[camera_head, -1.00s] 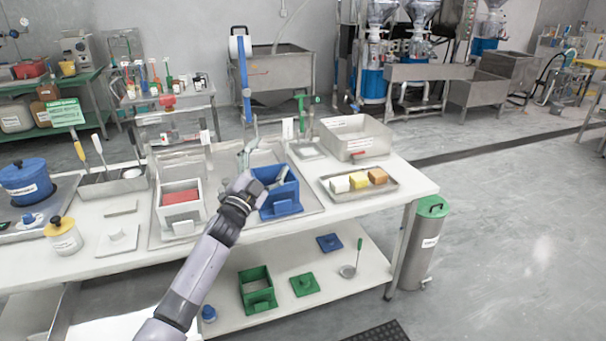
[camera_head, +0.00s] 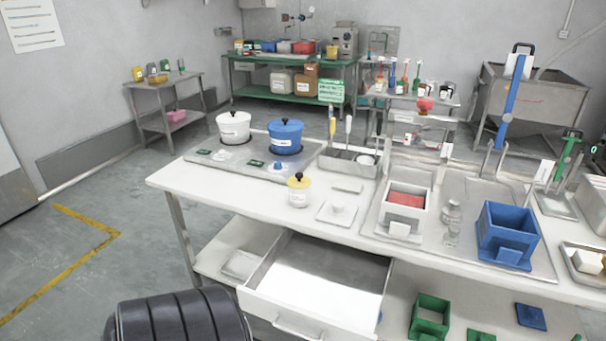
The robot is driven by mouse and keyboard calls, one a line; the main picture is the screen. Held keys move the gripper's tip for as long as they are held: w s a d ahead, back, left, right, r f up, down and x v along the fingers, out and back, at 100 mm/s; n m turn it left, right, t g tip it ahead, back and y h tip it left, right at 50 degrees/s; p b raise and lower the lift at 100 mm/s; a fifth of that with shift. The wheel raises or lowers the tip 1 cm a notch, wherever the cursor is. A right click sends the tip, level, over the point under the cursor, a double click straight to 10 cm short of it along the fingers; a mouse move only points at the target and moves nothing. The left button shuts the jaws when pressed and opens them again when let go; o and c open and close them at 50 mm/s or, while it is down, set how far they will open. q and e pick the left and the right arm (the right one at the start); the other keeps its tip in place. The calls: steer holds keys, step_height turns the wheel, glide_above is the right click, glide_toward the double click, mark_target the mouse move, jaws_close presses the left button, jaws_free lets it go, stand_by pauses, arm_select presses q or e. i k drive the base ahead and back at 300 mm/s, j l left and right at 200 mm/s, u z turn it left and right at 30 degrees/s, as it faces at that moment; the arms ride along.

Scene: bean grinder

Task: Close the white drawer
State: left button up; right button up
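The white drawer (camera_head: 318,275) sticks out open under the front of the white table (camera_head: 225,195) in the head view. Its inside is empty where I can see it. Its front panel, with a bar handle (camera_head: 298,328), faces the lower edge of the picture. Neither of my grippers is in view, and nothing is seen touching the drawer.
A black ribbed object (camera_head: 180,318), perhaps a seat, stands at the lower left beside the drawer front. White (camera_head: 234,127) and blue (camera_head: 285,137) pots, a yellow-lidded jar (camera_head: 299,190) and a blue box (camera_head: 507,235) stand on the table. The floor at left is clear.

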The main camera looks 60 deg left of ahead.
mark_target(309, 288)
steer(key=k+j, duration=0.1)
steer(key=j, duration=0.45)
steer(key=k+j+u, duration=0.1)
steer(key=j, duration=0.4)
steer(key=k+j, duration=0.15)
steer(key=j, duration=0.4)
steer(key=k+j+u, duration=0.1)
steer(key=j, duration=0.45)
